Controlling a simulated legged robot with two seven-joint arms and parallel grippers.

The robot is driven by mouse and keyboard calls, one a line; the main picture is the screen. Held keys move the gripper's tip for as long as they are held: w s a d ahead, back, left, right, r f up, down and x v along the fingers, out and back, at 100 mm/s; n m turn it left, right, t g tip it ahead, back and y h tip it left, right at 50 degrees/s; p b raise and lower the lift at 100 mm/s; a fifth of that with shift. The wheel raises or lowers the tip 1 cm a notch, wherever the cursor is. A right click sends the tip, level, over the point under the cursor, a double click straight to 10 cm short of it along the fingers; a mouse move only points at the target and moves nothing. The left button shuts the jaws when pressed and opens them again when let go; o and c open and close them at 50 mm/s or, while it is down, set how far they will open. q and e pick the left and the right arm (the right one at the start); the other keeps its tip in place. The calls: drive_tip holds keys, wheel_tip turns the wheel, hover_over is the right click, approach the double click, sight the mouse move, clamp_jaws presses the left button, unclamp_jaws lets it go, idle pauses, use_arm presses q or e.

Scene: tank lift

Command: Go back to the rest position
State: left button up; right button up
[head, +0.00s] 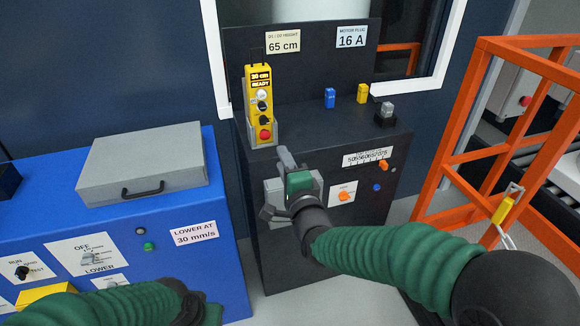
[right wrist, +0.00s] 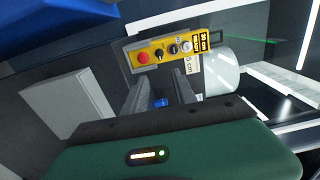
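My right gripper (head: 276,184) is in front of the dark cabinet in the head view, its green body turned toward the cabinet front. In the right wrist view the two grey fingers of my right gripper (right wrist: 160,78) stand apart, with nothing held between them. My left arm comes in at the bottom left of the head view; only part of a green hand (head: 212,315) shows at the lower edge, and its fingers are hidden.
A yellow control pendant (head: 260,105) stands on the dark cabinet (head: 300,262), also seen in the right wrist view (right wrist: 170,50). A grey case (head: 145,165) lies on the blue cabinet (head: 215,255). An orange frame (head: 450,125) stands at the right.

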drive_tip(key=s+d+f+n+g+h, duration=0.2)
drive_tip(key=s+d+f+n+g, duration=0.15)
drive_tip(key=d+f, duration=0.35)
drive_tip(key=s+d+f+n+g+h, duration=0.1)
drive_tip(key=s+d+f+n+g, duration=0.2)
drive_tip(key=s+d+f+n, duration=0.35)
drive_tip(key=s+d+f+n+g+h, duration=0.15)
drive_tip(key=s+d+f+g, duration=0.3)
drive_tip(key=s, duration=0.45)
drive_tip(key=s+d+f+n+g+h, duration=0.1)
drive_tip(key=s+d+f+n+g, duration=0.2)
drive_tip(key=s+d+f, duration=0.45)
drive_tip(key=w+a+p+v, duration=0.1)
drive_tip(key=w+p+v, duration=0.1)
drive_tip(key=p+v, duration=0.8)
drive_tip(key=w+a+r+p+v, duration=0.1)
drive_tip(key=w+a+p+v, duration=0.1)
drive_tip(key=p+v, duration=0.9)
drive_tip(key=shift+r, duration=0.5)
